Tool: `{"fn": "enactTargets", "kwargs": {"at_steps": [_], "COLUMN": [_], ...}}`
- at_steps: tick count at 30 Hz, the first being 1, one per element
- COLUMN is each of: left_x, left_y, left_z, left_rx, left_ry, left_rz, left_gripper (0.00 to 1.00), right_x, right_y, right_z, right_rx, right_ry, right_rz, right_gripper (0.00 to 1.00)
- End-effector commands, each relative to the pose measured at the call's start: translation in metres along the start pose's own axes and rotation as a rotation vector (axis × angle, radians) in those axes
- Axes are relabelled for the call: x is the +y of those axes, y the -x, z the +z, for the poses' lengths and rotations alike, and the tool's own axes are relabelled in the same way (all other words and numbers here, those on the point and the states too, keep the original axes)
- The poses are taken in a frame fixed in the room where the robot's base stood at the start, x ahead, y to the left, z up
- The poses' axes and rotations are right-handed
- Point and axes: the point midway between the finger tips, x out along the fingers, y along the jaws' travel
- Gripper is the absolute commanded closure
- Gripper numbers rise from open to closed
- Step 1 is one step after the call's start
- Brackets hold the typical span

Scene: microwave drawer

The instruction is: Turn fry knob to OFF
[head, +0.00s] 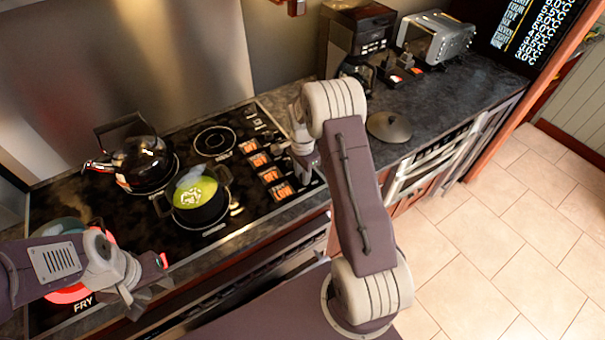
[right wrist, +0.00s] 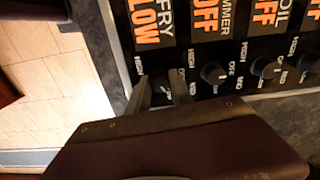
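The fry knob (right wrist: 161,83) is a small dark knob under the orange FRY LOW display (right wrist: 149,36) in the right wrist view. My right gripper (right wrist: 162,84) has one finger on each side of this knob. Whether the fingers press on it is too dark to tell. In the head view, my right gripper (head: 306,166) is at the right edge of the stove panel, and the fry knob is not clearly visible there. My left gripper (head: 145,298) hangs over the front left of the stove, near a glowing red burner (head: 70,293) marked FRY, away from the knobs.
A pot of green soup (head: 203,207) and a dark kettle (head: 142,160) stand on the stove. More knobs (right wrist: 212,72) line the panel beside the fry knob. A lid (head: 389,127), a coffee maker (head: 355,45) and a toaster (head: 436,38) are on the counter.

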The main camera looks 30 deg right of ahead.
Motion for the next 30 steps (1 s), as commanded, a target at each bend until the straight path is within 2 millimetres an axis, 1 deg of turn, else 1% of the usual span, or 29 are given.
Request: {"fn": "enactTargets", "kwargs": {"at_steps": [1, 2, 3, 9, 14, 20, 30], "left_x": [0.0000, 0.0000, 0.0000, 0.0000, 0.0000, 0.0001, 0.0001], "left_y": [0.0000, 0.0000, 0.0000, 0.0002, 0.0010, 0.0028, 0.0060], "left_z": [0.0000, 0.0000, 0.0000, 0.0000, -0.0001, -0.0003, -0.0006], "left_rx": [0.000, 0.000, 0.000, 0.000, 0.000, 0.000, 0.000], "left_ry": [0.000, 0.000, 0.000, 0.000, 0.000, 0.000, 0.000], "left_rz": [0.000, 0.000, 0.000, 0.000, 0.000, 0.000, 0.000], "left_gripper": [0.64, 0.64, 0.64, 0.64, 0.64, 0.64, 0.64], "right_x": [0.0002, 0.0002, 0.0002, 0.0003, 0.0002, 0.0001, 0.0000], "right_y": [0.0001, 0.0002, 0.0002, 0.0003, 0.0006, 0.0009, 0.0013], "right_z": [0.0000, 0.0000, -0.0001, -0.0004, -0.0006, -0.0009, -0.0013], "right_rx": [0.000, 0.000, 0.000, 0.000, 0.001, 0.001, 0.002], "right_ry": [0.000, 0.000, 0.000, 0.010, 0.059, 0.194, 0.513], "right_rz": [0.001, 0.001, 0.001, 0.001, 0.001, 0.001, 0.000], "right_gripper": [0.91, 0.99, 1.00, 1.00, 1.00, 1.00, 1.00]}}
